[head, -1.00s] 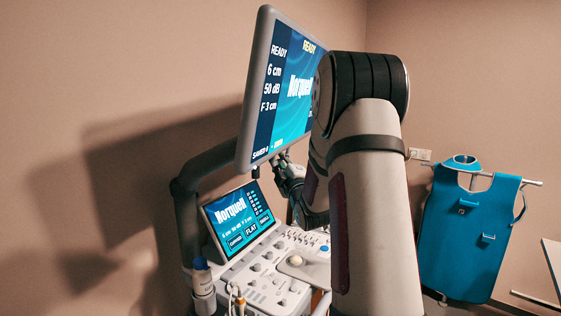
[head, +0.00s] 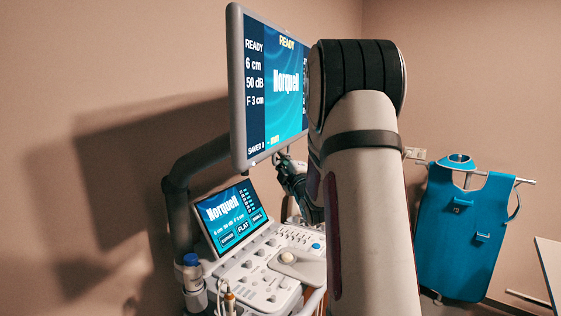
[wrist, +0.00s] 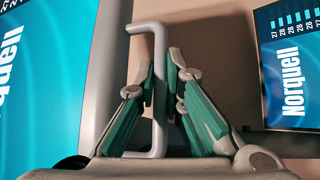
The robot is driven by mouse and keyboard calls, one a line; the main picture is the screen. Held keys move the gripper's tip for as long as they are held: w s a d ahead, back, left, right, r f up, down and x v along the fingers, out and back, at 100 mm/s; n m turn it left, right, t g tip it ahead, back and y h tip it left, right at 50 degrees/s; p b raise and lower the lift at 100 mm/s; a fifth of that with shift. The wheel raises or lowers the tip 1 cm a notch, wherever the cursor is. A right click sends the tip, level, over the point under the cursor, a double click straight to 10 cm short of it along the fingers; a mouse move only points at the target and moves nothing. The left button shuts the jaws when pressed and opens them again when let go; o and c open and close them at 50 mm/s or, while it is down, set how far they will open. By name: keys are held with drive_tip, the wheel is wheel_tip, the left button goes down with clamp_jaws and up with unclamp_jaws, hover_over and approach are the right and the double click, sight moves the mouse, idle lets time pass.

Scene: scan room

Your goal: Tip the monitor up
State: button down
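The large monitor (head: 272,85) hangs on a dark support arm above the ultrasound console, its lit blue screen facing right. In the head view its left edge stands nearly upright. In the wrist view its screen (wrist: 40,80) and grey rim fill the left side. A grey bar handle (wrist: 158,100) sticks out from beside the rim. My gripper (wrist: 160,78) has its green fingers on both sides of this handle, closed on it. In the head view my gripper (head: 284,163) is at the monitor's lower edge, and my arm covers the monitor's right part.
Below is the console's control panel (head: 262,268) with a small touchscreen (head: 231,215), also at the right of the wrist view (wrist: 290,70). A blue-capped bottle (head: 193,272) stands at the console's left. A blue apron (head: 464,235) hangs at right.

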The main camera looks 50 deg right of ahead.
drive_tip(key=c, duration=2)
unclamp_jaws()
drive_tip(key=shift+o, duration=0.2)
drive_tip(key=shift+a, duration=0.1)
drive_tip(key=v, duration=1.2)
drive_tip(key=shift+w, duration=0.1)
